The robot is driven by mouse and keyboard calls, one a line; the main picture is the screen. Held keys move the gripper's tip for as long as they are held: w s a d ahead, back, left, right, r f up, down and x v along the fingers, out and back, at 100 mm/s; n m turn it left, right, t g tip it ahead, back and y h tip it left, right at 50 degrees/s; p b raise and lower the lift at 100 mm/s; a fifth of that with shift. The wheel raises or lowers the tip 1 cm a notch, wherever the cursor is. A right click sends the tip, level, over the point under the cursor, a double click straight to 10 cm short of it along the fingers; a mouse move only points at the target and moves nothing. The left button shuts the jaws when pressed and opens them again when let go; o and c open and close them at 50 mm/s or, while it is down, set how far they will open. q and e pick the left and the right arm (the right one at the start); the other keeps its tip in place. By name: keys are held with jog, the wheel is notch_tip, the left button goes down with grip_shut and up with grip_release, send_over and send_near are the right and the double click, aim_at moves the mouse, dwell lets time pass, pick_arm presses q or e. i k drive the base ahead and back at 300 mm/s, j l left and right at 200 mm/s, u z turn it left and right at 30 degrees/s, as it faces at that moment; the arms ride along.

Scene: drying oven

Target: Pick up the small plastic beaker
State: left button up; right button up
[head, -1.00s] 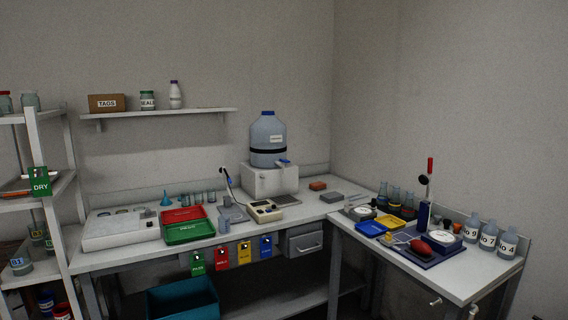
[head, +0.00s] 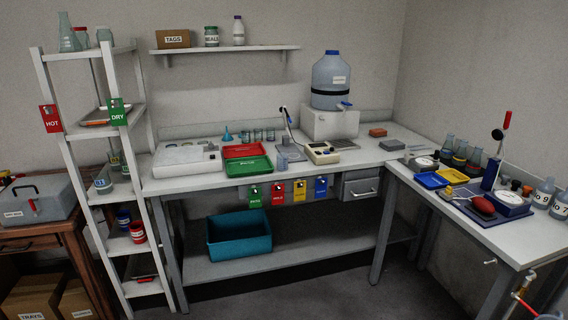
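A small bluish translucent beaker (head: 282,162) stands on the back bench, just right of the green tray (head: 247,168) and in front of a grey stand. Several similar small clear vessels (head: 257,136) stand in a row at the back of the bench, near a blue funnel (head: 227,134). At this size I cannot tell which are plastic. Neither of my grippers is in view.
The white back bench (head: 215,184) also holds a flat pale device (head: 187,159), a red tray (head: 245,150) and a large water carboy (head: 333,76). A white shelf rack (head: 52,100) stands left. A teal bin (head: 239,238) sits on the lower shelf.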

aim_at(282, 162)
jog(key=i+l+u, duration=0.3)
jog(key=i+l, duration=0.95)
jog(key=i+j, duration=0.05)
jog(key=i, duration=0.05)
